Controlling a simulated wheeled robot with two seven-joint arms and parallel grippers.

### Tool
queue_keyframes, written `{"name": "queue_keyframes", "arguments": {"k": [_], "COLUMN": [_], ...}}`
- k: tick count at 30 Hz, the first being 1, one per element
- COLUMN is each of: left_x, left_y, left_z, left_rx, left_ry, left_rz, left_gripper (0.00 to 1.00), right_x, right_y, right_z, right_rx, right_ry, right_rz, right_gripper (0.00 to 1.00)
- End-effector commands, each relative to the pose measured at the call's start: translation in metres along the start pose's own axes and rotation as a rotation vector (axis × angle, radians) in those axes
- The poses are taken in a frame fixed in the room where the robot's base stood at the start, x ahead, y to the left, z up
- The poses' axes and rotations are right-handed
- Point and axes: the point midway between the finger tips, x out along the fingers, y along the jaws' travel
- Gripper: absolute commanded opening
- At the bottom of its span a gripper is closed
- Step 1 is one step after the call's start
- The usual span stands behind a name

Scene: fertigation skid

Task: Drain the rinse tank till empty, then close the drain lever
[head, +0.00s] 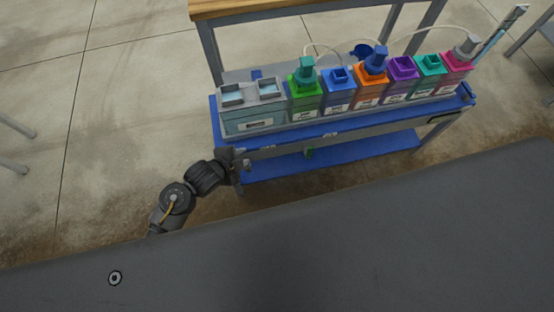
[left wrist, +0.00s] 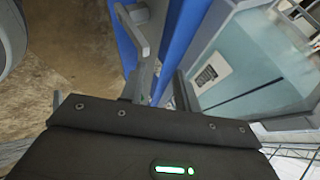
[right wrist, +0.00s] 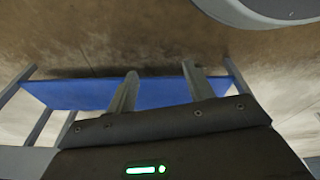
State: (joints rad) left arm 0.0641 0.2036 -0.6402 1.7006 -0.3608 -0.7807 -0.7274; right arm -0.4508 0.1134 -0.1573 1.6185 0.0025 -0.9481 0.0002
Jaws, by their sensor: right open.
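The rinse tank (head: 270,122) is a pale teal, see-through box with two square openings on top, at the left end of the cart. In the left wrist view its wall (left wrist: 245,50) carries a white label; I cannot tell its liquid level. My left gripper (head: 236,160) is at the cart's front left corner, below the tank. In the left wrist view a grey lever-like bar (left wrist: 141,36) rises by the blue cart edge, near the left fingertips (left wrist: 158,85). The fingers are partly apart; I cannot tell whether they grip it. My right gripper (right wrist: 160,82) is open and empty.
The blue cart (head: 345,128) holds several coloured bottles right of the tank, some with thin tubes. Its lower blue shelf (head: 360,152) looks mostly bare. A wooden-topped bench (head: 260,8) stands behind. Concrete floor (head: 110,100) lies open to the left.

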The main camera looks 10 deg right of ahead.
Motion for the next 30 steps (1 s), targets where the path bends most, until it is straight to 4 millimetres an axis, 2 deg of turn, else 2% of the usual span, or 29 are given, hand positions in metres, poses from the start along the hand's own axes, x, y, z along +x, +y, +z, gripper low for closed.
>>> {"name": "queue_keyframes", "arguments": {"k": [1,6,8,12,14,16,18,21,25,30], "left_x": [0.003,0.007,0.007,0.005,0.002,-0.003,-0.009,-0.019,-0.03,-0.036], "left_y": [-0.015,-0.04,-0.044,-0.045,-0.041,-0.035,-0.031,-0.029,-0.03,-0.03], "left_z": [-0.014,-0.058,-0.071,-0.09,-0.087,-0.073,-0.054,-0.024,0.005,0.017], "left_rx": [0.132,0.608,0.811,1.37,1.64,1.935,2.183,2.443,2.629,2.698], "left_ry": [0.037,0.165,0.214,0.339,0.401,0.476,0.554,0.656,0.753,0.8], "left_rz": [-0.016,-0.045,-0.055,-0.063,-0.053,-0.026,0.012,0.075,0.136,0.161], "left_gripper": [0.32,0.32,0.32,0.32,0.32,0.32,0.32,0.32,0.32,0.32], "right_x": [0.004,0.016,0.022,0.037,0.044,0.052,0.059,0.066,0.071,0.072], "right_y": [0.0,0.001,0.001,0.001,0.002,0.002,0.002,0.003,0.003,0.003], "right_z": [0.002,0.009,0.012,0.02,0.024,0.029,0.034,0.038,0.042,0.043], "right_rx": [0.0,-0.002,-0.002,-0.004,-0.005,-0.006,-0.007,-0.008,-0.009,-0.009], "right_ry": [-0.004,-0.008,-0.01,-0.015,-0.017,-0.021,-0.024,-0.025,-0.028,-0.028], "right_rz": [0.0,0.001,0.002,0.003,0.004,0.004,0.005,0.006,0.006,0.006], "right_gripper": [0.52,0.52,0.52,0.52,0.52,0.52,0.52,0.52,0.52,0.52]}}
